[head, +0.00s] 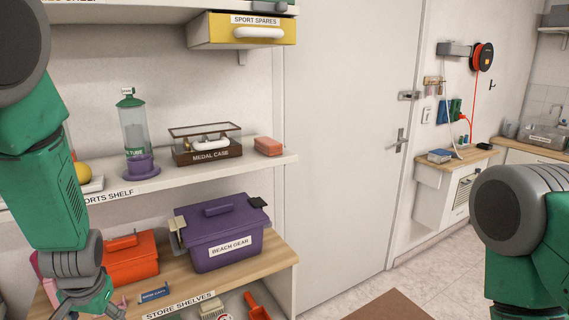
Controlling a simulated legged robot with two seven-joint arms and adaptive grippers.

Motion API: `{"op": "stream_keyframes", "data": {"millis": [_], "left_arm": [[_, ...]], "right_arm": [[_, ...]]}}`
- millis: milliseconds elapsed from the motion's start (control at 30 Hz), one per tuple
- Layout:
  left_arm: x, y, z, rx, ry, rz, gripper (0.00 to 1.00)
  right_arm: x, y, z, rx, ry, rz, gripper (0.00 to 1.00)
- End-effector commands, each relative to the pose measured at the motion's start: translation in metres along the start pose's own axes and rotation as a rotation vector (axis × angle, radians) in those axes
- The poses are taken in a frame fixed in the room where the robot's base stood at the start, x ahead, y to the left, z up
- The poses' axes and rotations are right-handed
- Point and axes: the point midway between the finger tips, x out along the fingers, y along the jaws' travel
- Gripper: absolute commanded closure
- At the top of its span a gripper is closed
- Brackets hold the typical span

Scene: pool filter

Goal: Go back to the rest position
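My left arm (45,190) hangs down along the left side of the head view, in front of the shelves. My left gripper (88,302) is at the bottom left, in front of the lower shelf near the orange box (132,258).
The lower shelf (200,299) holds a purple beach gear box (222,236). The sports shelf (230,171) holds a medal case (206,145), a clear canister (134,132) and an orange block (268,146). A yellow drawer (280,32) is above.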

Motion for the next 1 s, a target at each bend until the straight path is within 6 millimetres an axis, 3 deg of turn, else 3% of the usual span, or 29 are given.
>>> {"op": "stream_keyframes", "data": {"millis": [33,200,333,500,667,1000], "left_arm": [[0.040,0.011,0.033,0.023,-0.030,-0.003,0.28],[0.121,0.046,0.130,0.095,-0.074,0.019,0.28],[0.163,0.077,0.207,0.137,-0.101,0.079,0.28],[0.184,0.109,0.281,0.151,-0.124,0.170,0.28],[0.186,0.123,0.309,0.147,-0.129,0.218,0.28],[0.185,0.124,0.310,0.146,-0.130,0.221,0.28]], "right_arm": [[0.016,0.000,0.001,0.000,0.000,0.000,0.20],[0.044,0.000,0.002,0.000,0.000,0.000,0.20],[0.065,-0.001,0.003,0.000,0.000,0.000,0.20],[0.084,-0.001,0.004,0.000,0.000,0.000,0.20],[0.089,-0.001,0.005,0.000,0.000,0.000,0.20],[0.089,-0.001,0.005,0.000,0.000,0.000,0.20]]}}
